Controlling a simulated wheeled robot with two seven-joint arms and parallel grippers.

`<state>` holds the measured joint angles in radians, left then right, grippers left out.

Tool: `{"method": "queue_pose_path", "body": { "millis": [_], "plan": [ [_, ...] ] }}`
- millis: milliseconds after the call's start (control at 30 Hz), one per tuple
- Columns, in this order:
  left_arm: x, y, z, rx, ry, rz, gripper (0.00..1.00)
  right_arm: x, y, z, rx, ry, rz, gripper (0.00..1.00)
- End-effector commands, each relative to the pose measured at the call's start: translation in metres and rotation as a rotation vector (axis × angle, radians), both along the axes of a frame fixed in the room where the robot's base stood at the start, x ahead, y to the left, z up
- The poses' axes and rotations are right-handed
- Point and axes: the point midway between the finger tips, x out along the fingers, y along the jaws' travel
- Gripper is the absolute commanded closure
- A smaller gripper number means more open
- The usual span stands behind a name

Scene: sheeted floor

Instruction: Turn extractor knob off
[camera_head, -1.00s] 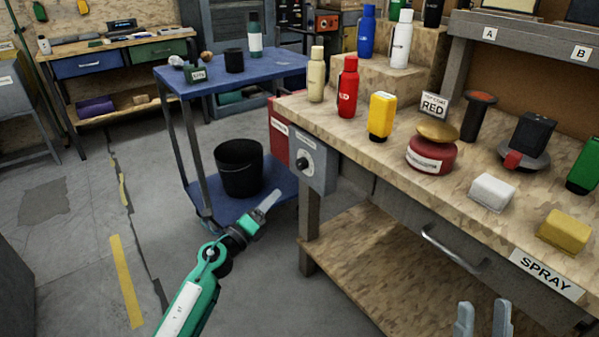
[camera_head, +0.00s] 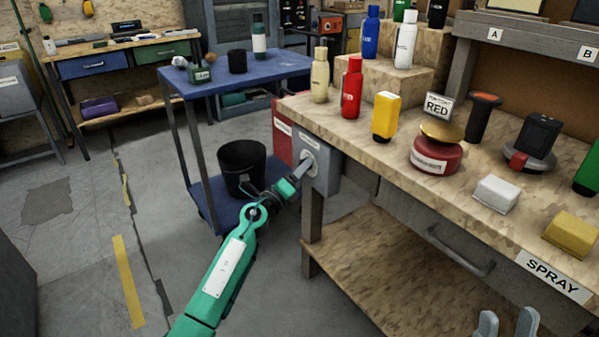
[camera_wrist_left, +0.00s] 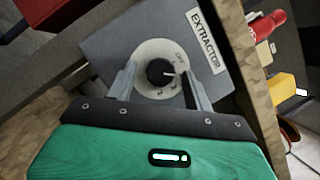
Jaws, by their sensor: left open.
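The extractor knob (camera_wrist_left: 160,72) is black with a white pointer line, on a pale round dial in the left wrist view. It sits on a grey box (camera_head: 321,176) labelled EXTRACTOR, fixed to the bench's left end. My left gripper (camera_wrist_left: 160,80) is open, with one finger on each side of the knob. I cannot tell whether the fingers touch it. In the head view my left gripper (camera_head: 304,170) reaches the front of the box and hides the knob. My right gripper (camera_head: 506,322) shows only its two spread fingertips at the bottom edge, with nothing between them.
A red box (camera_head: 284,135) sits beside the grey box. The workbench (camera_head: 345,137) holds bottles, a red tin (camera_head: 436,156) and several blocks. A blue cart (camera_head: 204,150) with a black bucket (camera_head: 242,168) stands to the left. The floor at left is open.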

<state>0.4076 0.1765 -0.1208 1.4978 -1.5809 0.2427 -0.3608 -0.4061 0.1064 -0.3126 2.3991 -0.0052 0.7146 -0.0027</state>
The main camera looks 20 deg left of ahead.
Motion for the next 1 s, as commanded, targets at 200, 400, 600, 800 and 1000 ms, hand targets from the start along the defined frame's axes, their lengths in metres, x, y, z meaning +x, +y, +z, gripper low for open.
{"method": "queue_pose_path", "body": {
  "millis": [200, 400, 600, 800, 1000],
  "plan": [
    [0.0, 0.0, 0.0, 0.0, 0.0, 0.0, 0.54, 0.0, 0.0, 0.0, 0.0, 0.0, -0.001, 0.64],
    [0.0, 0.0, 0.0, 0.0, 0.0, 0.0, 0.93, 0.0, 0.0, 0.0, 0.0, 0.0, -0.001, 0.64],
    [0.0, 0.0, 0.0, -0.002, 0.002, 0.001, 0.93, 0.001, 0.0, 0.001, -0.001, 0.006, 0.0, 0.64],
    [0.0, 0.0, 0.001, -0.013, 0.013, 0.001, 0.93, 0.015, 0.008, -0.015, -0.031, 0.142, 0.014, 0.64],
    [0.0, 0.0, 0.003, -0.041, 0.035, 0.001, 0.93, 0.036, 0.023, -0.048, -0.086, 0.392, 0.045, 0.64]
  ]
}}
